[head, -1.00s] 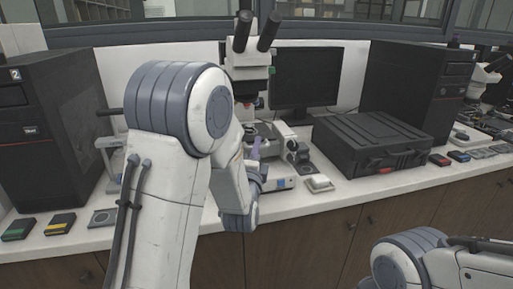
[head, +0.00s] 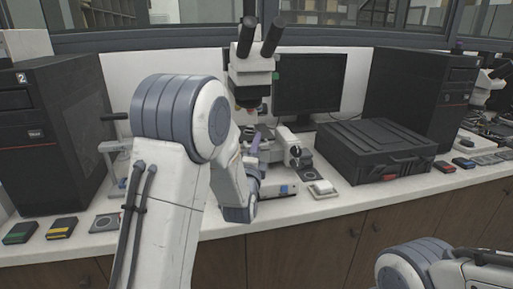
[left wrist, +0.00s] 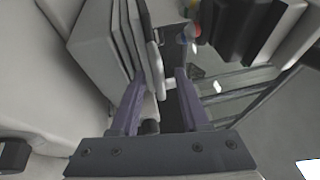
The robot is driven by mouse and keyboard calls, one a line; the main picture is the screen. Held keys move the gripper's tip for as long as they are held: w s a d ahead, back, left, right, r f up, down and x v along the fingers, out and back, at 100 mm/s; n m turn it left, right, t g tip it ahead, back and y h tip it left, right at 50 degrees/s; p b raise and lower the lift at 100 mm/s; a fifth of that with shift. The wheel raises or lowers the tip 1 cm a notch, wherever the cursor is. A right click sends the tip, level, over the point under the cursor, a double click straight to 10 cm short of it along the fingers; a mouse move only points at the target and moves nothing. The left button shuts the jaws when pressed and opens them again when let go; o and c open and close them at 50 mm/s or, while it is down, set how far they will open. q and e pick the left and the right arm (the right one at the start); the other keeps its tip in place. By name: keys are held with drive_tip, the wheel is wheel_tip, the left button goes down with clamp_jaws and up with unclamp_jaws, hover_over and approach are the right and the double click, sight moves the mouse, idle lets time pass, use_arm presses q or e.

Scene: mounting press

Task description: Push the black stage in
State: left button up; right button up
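My left gripper (head: 256,146) reaches over the bench to a small white and grey device (head: 291,144) below the microscope. Only a purple finger shows in the head view; my arm hides much of the rest. In the left wrist view, the two purple fingers (left wrist: 162,78) are apart, with light plates beside the left one. A black part (left wrist: 172,110) shows in the gap; I cannot tell whether it is the black stage or whether the fingers touch it. My right gripper is out of view.
A microscope (head: 251,75) stands behind the device. A monitor (head: 310,84) and a black case (head: 374,150) are to the right. A computer tower (head: 50,135) is at the left.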

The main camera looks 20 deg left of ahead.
use_arm(q)
drive_tip(key=b+v, duration=1)
drive_tip(key=b, duration=0.2)
drive_tip(key=shift+s+b, duration=0.25)
drive_tip(key=shift+b, duration=0.05)
idle(0.3)
